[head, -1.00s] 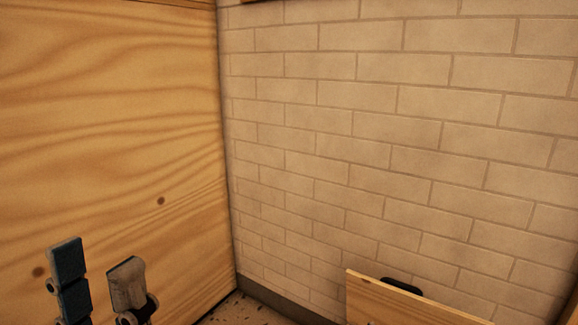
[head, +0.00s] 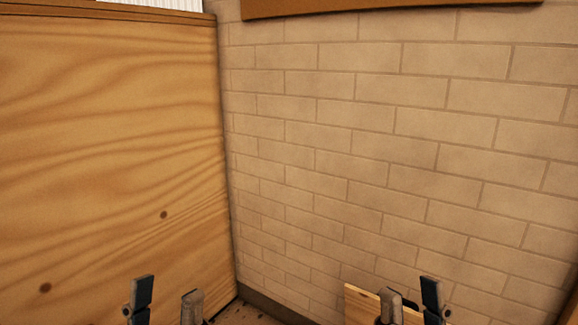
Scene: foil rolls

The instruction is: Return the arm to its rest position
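My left gripper (head: 166,305) is at the bottom left of the head view, in front of the wooden panel. Its two fingers stand well apart with nothing between them. My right gripper (head: 410,302) is at the bottom right, in front of a low wooden board (head: 360,302). Its fingers are apart, and I see nothing held between them. Both arms below the fingers are cut off by the lower edge of the picture. No foil rolls are in view.
A large wooden panel (head: 110,160) fills the left side. A pale brick wall (head: 380,150) fills the middle and right. A brown board edge (head: 390,8) runs along the top. A little speckled floor (head: 238,314) shows in the corner.

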